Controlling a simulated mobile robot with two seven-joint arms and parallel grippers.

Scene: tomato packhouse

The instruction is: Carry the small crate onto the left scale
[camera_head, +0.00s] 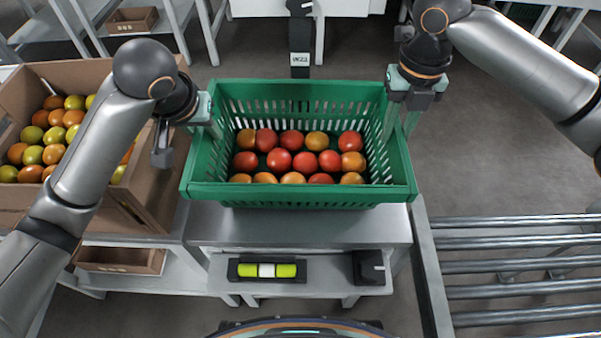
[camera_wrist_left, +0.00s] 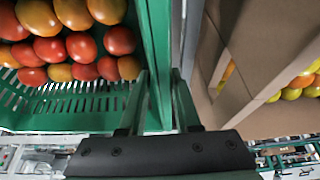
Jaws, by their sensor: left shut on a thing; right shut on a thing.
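A green slatted crate (camera_head: 300,194) holds several red and orange tomatoes and sits level in the middle of the head view. My left gripper (camera_head: 208,122) is shut on the crate's left wall. In the left wrist view its two fingers (camera_wrist_left: 158,105) straddle the green wall (camera_wrist_left: 155,50). My right gripper (camera_head: 401,115) is shut on the crate's right wall. A dark post with a small labelled head (camera_head: 300,58) stands behind the crate; it may belong to a scale. The crate hides what is under it, and I cannot tell whether it touches the grey table (camera_head: 300,226).
A cardboard box (camera_head: 150,190) of mixed tomatoes stands close to the left of the crate, near my left arm. A roller conveyor (camera_head: 520,265) is at right. A lower shelf (camera_head: 330,285) holds a black holder with a green-yellow tube (camera_head: 267,270). Open floor lies behind right.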

